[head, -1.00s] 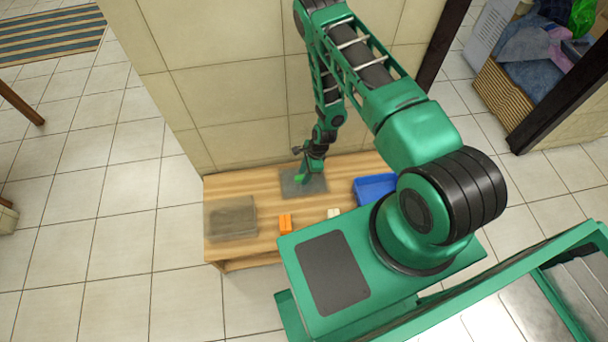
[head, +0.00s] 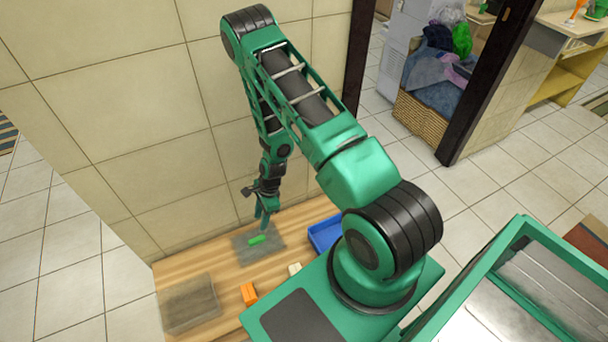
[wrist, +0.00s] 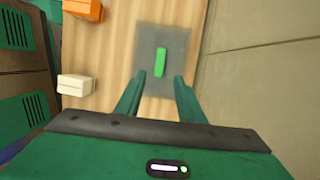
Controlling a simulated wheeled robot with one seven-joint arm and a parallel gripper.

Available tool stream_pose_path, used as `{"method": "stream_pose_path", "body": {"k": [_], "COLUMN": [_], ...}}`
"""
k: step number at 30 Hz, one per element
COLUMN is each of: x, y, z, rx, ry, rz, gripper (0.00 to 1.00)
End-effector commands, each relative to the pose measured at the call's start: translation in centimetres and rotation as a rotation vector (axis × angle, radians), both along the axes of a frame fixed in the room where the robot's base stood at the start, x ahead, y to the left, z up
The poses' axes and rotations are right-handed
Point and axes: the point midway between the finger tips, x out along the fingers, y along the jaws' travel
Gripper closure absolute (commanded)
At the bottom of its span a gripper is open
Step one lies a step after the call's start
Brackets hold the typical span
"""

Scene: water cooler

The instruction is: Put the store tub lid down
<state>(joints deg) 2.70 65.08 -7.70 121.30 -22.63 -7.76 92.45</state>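The store tub lid (head: 262,256) is a flat grey see-through sheet with a green handle (head: 258,239). It lies flat on the wooden bench top near the wall. In the wrist view the lid (wrist: 151,38) shows ahead of my fingers, its green handle (wrist: 160,60) lined up between them. My gripper (head: 264,214) hangs above the lid, pointing down. Its two fingers (wrist: 159,76) are spread apart with the handle clear of them, so it is open and empty. A grey see-through tub (head: 188,303) stands at the bench's left end.
An orange block (head: 249,293) and a white block (head: 294,269) sit on the bench in front of the lid. A blue tray (head: 325,234) is to the lid's right. The tiled wall (head: 120,120) rises right behind the bench.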

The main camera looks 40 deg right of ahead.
Motion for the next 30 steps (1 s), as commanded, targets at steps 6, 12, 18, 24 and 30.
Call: {"method": "stream_pose_path", "body": {"k": [6,12,18,24,30], "x": [1.2,1.9,1.2,-1.1,-4.8], "y": [-1.5,-4.6,-7.5,-10.2,-12.5], "z": [3.7,11.5,19.0,26.6,33.6], "rx": [-0.030,-0.098,-0.160,-0.216,-0.256], "ry": [-0.026,-0.060,-0.079,-0.085,-0.086], "rz": [0.080,0.256,0.416,0.572,0.715], "gripper": [0.65,0.65,0.65,0.65,0.65]}}
